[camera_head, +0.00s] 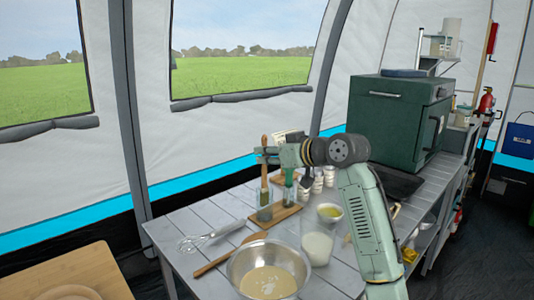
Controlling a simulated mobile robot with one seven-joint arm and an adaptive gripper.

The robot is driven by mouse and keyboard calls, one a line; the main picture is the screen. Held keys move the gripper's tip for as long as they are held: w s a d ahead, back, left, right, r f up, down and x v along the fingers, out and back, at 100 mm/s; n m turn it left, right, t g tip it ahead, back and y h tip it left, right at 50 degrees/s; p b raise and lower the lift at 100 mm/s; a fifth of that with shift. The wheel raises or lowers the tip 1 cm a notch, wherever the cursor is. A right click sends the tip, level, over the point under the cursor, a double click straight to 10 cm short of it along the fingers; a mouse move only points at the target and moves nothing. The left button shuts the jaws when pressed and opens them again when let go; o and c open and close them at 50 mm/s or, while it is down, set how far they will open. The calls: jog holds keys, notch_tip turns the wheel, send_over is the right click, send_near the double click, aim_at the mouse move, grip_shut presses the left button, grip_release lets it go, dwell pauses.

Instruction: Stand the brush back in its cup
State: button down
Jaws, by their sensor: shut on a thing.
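The brush (264,177) is upright, with its wooden handle gripped near the top. My gripper (266,154) is shut on the handle, above the grey slatted table. A small glass-like cup (264,213) stands directly below the brush, at the left end of a small wooden board (287,213). The brush's lower end overlaps the cup's top in this view. I cannot tell whether it is inside the cup or just above or behind it.
A green container (290,192) stands right of the brush, with jars (317,183) beyond. A whisk (210,236), wooden spoon (230,254), batter bowl (267,272), milk jug (317,243) and small bowl (329,212) surround the board. A green oven (398,118) stands right. The table's left-rear area is clear.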

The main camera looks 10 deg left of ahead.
jog(key=c, duration=1.5)
grip_release()
jog(key=shift+c, duration=0.2)
jog(key=v, duration=1.2)
jog(key=shift+r, duration=0.15)
